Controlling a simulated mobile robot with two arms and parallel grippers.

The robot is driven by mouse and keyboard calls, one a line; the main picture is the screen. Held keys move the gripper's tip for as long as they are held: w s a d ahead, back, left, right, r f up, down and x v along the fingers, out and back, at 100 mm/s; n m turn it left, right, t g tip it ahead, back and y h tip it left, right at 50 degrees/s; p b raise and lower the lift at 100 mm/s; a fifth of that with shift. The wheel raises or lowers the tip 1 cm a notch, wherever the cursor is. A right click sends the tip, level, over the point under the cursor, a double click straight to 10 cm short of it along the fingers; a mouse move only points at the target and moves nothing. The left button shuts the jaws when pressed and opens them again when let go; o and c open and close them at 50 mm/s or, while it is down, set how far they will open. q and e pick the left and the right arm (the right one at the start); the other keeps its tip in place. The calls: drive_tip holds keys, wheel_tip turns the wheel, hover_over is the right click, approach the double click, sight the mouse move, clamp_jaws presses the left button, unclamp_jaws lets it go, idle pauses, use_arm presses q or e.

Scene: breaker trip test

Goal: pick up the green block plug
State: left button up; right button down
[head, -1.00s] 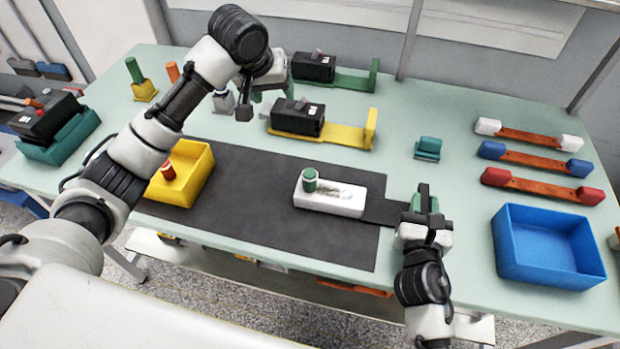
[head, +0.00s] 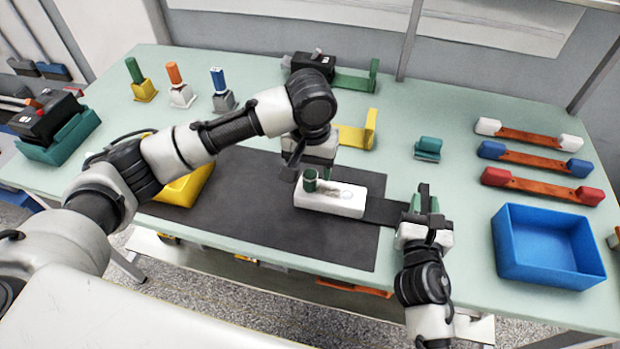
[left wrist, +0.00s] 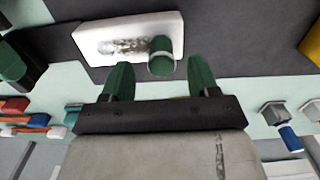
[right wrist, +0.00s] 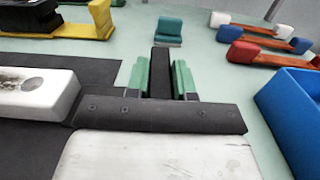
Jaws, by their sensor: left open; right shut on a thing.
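The green block plug (head: 309,181) stands upright in the white block (head: 340,200) on the dark mat. It also shows in the left wrist view (left wrist: 161,56), with a pale band around it. My left gripper (left wrist: 161,80) is open; in its wrist view the plug lies just past the gap between the green fingertips, with no visible contact. In the head view this gripper (head: 312,166) is beside the plug, partly hidden by its own wrist. My right gripper (head: 424,202) is shut on a black bar (right wrist: 160,72) at the right of the white block.
A yellow tray (head: 185,190) lies partly under my left arm. A blue bin (head: 548,247) stands at the right. Pegs in holders (head: 181,92) stand at the back left. A teal block (head: 428,148) and orange bars with coloured ends (head: 530,158) lie at the back right.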

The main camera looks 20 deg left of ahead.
sight(310, 173)
use_arm(q)
drive_tip(key=f, duration=0.5)
drive_tip(key=shift+w+a, duration=0.1)
drive_tip(key=shift+w, duration=0.1)
drive_tip(key=shift+r, duration=0.1)
drive_tip(key=c, duration=1)
wheel_tip(310, 173, up, 11)
drive_tip(key=shift+f, duration=0.1)
drive_tip(key=shift+c, duration=0.3)
use_arm(e)
drive_tip(key=c, duration=0.9)
unclamp_jaws()
drive_tip(key=s, duration=1.2)
drive_tip(key=shift+d, duration=0.1)
